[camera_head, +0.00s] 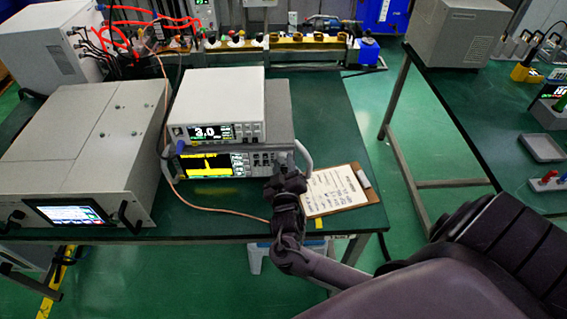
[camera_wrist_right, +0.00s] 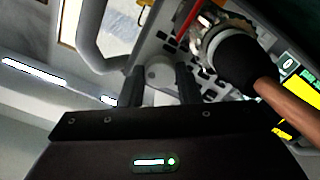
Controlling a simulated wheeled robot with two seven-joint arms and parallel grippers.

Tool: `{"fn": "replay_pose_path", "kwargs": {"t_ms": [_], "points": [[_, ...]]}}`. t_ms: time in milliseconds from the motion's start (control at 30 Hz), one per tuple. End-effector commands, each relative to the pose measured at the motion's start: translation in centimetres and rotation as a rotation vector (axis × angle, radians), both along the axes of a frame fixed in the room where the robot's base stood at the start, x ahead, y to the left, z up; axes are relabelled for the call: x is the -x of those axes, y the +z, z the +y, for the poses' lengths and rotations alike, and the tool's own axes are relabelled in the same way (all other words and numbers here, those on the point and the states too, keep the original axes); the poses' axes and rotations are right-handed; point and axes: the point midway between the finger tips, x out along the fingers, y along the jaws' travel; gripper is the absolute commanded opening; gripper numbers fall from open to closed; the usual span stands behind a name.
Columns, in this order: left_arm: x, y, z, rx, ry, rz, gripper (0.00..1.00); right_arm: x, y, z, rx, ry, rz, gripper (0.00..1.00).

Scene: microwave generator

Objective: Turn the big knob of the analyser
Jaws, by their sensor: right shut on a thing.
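The analyser (camera_head: 208,165), with a yellow trace on its screen, stands on the green bench under a smaller white meter (camera_head: 215,105). My right gripper (camera_head: 284,166) reaches the right part of its front panel. In the right wrist view the big round grey knob (camera_wrist_right: 160,72) sits between the two dark fingers of my right gripper (camera_wrist_right: 158,84). The gripper is shut on the knob. In the head view the gripper hides the knob. My left gripper is not in view.
A thick cable with a metal connector (camera_wrist_right: 232,52) is plugged into the panel close to the right finger. A clipboard (camera_head: 335,190) lies right of the analyser. A large grey unit (camera_head: 85,150) stands at left. An orange cable (camera_head: 215,209) runs along the bench front.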

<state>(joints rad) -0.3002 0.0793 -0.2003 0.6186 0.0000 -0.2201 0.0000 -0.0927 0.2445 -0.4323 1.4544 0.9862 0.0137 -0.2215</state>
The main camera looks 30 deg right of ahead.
Motion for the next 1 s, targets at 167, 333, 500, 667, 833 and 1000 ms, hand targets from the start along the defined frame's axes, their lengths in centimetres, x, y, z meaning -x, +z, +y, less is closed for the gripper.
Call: {"fn": "replay_pose_path", "kwargs": {"t_ms": [167, 333, 500, 667, 833, 1000], "points": [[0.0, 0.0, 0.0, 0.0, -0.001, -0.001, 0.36, 0.0, 0.0, 0.0, -0.001, 0.001, -0.001, 0.46], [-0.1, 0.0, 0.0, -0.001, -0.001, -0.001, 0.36, 0.0, 0.0, 0.0, -0.001, 0.001, -0.002, 0.52], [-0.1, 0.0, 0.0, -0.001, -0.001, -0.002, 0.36, 0.1, 0.0, 0.1, -0.002, 0.001, -0.001, 0.52], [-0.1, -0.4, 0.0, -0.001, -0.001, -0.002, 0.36, 1.6, -0.3, 1.0, -0.005, 0.003, 0.0, 0.52], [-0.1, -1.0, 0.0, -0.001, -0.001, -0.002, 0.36, 4.2, -0.3, 2.6, -0.004, 0.003, 0.001, 0.52], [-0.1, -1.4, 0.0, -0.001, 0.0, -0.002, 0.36, 6.0, -0.2, 3.7, -0.002, 0.002, 0.0, 0.52]]}}
